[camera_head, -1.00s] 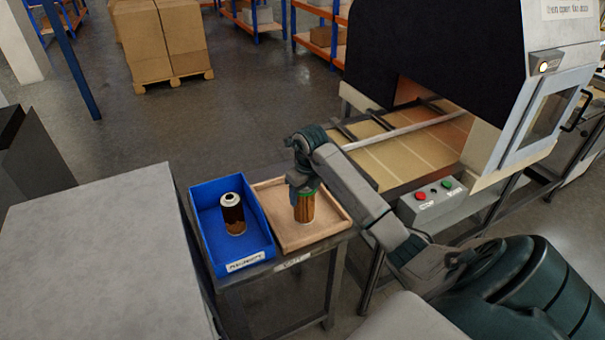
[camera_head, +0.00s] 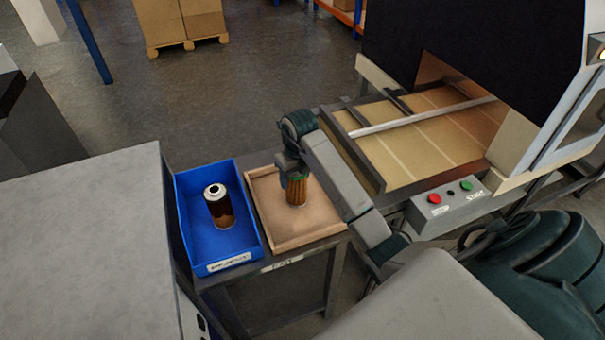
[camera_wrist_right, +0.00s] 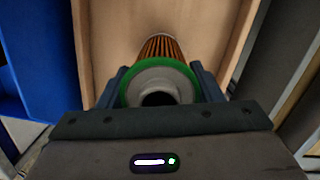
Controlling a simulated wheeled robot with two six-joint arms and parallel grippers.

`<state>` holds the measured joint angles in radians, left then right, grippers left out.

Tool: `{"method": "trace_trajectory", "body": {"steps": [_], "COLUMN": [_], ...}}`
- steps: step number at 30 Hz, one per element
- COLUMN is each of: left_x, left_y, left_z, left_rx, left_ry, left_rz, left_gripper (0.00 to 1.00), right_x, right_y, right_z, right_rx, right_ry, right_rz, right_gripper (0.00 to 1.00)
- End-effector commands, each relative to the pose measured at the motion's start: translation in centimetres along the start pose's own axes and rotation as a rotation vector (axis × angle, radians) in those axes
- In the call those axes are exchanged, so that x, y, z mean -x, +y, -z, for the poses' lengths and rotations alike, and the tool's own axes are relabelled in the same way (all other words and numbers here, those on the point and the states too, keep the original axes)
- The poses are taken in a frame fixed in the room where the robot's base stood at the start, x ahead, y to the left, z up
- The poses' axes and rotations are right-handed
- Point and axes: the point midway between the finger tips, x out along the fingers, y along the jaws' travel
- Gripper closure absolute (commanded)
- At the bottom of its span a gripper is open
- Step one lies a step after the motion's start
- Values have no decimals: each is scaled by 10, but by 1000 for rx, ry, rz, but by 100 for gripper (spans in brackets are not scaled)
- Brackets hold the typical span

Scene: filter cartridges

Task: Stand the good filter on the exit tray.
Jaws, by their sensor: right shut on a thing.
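The good filter (camera_head: 296,192), an orange pleated cartridge with a green top ring, is upright at the exit tray (camera_head: 266,207), a shallow light-wood tray. My right gripper (camera_head: 294,178) is shut on its top end from above. The right wrist view shows the green ring and grey hub of the filter (camera_wrist_right: 160,82) between the two fingers (camera_wrist_right: 160,88). The filter's lower end appears at the tray floor, but I cannot tell whether it touches. My left gripper is not in view.
A blue bin (camera_head: 219,246) beside the tray on the left holds a dark, brown-stained filter (camera_head: 219,207). A conveyor machine with a button box (camera_head: 447,203) stands to the right. A grey cabinet (camera_head: 85,245) fills the left.

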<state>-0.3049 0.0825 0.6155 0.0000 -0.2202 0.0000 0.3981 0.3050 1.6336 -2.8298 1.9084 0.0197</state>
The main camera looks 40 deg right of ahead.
Motion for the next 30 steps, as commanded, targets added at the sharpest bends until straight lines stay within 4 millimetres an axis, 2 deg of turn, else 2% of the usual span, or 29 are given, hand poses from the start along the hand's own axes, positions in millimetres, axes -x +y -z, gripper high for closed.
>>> {"method": "trace_trajectory", "body": {"steps": [4,11,12,14,15,23,26,30], "left_x": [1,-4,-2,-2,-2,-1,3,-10], "left_y": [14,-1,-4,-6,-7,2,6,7], "left_z": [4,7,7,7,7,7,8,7], "left_rx": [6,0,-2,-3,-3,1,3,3], "left_ry": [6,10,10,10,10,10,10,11], "left_rz": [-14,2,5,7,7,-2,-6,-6], "left_gripper": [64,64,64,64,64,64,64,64], "right_x": [-1,-6,-5,-5,-5,-4,3,20], "right_y": [0,0,0,0,0,0,0,-1], "right_z": [0,1,1,1,1,1,0,-1], "right_rx": [0,0,0,0,0,0,0,0], "right_ry": [2,2,2,2,2,2,1,-4], "right_rz": [0,-1,0,0,0,-1,0,0], "right_gripper": [66,66,33,21,19,19,19,19]}}
